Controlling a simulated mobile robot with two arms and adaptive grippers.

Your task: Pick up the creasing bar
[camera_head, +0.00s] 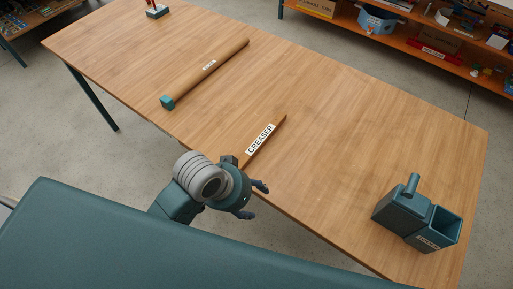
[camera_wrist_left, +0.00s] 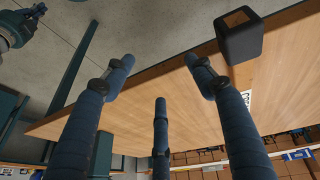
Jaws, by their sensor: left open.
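The creasing bar (camera_head: 264,138) is a thin wood-coloured bar with a white CREASER label, lying on the table (camera_head: 340,130) close to its near edge. My left gripper (camera_head: 253,200) is open and empty at that edge, just off the bar's near end, which my wrist partly hides. In the left wrist view the three dark fingers of my left gripper (camera_wrist_left: 160,78) are spread with nothing between them. There a dark block (camera_wrist_left: 238,38) stands at the table edge beside the right finger, in line with a partly hidden label; it seems to be the bar's near end.
A brown roll (camera_head: 208,72) with a teal end cap lies farther back on the table. A teal holder (camera_head: 402,210) with an open box stands at the right. A small stand (camera_head: 157,11) is at the far left. The table between bar and holder is clear.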

